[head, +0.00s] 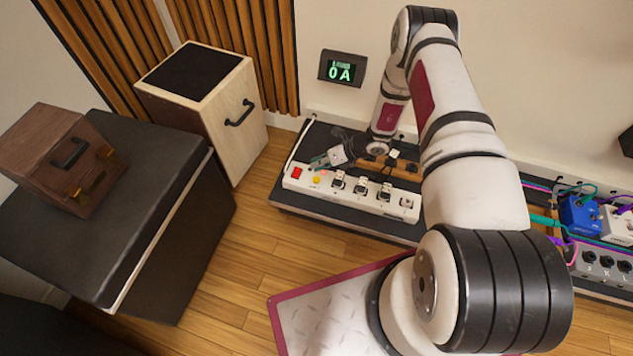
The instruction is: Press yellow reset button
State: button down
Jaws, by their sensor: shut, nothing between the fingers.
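A white power strip (356,198) lies on a dark low board in the middle of the head view. The small round yellow reset button (316,180) is near its left end, just right of a red rocker switch (297,172). My gripper (319,162) is small in the view, shut and empty, behind the left end of the strip. Its fingertips look close to the yellow button and apart from it, though their exact height is hard to tell. The button is not covered.
Several plugs and cables surround the strip. A wooden box drum (205,105) and a black case (75,215) with a brown box (60,160) stand left. Effect pedals (590,220) sit right. The wooden floor (235,265) between is clear.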

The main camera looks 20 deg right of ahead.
aim_at(319, 178)
jog(key=shift+f+b, duration=1.2)
jog(key=shift+f, duration=0.55)
jog(key=shift+f, duration=0.1)
jog(key=shift+f+b, duration=0.3)
jog(key=shift+b, duration=0.15)
jog(key=shift+f+b, duration=0.35)
dwell(0.4)
jog(key=shift+s+d+f, duration=0.1)
jog(key=shift+s+f, duration=0.15)
jog(key=shift+f, duration=0.2)
dwell(0.6)
jog(key=shift+r, duration=0.1)
jog(key=shift+s+d+r+p, duration=0.1)
jog(key=shift+r+p, duration=0.2)
jog(key=shift+r, duration=0.5)
jog(key=shift+w+r, duration=0.1)
jog(key=shift+w, duration=0.1)
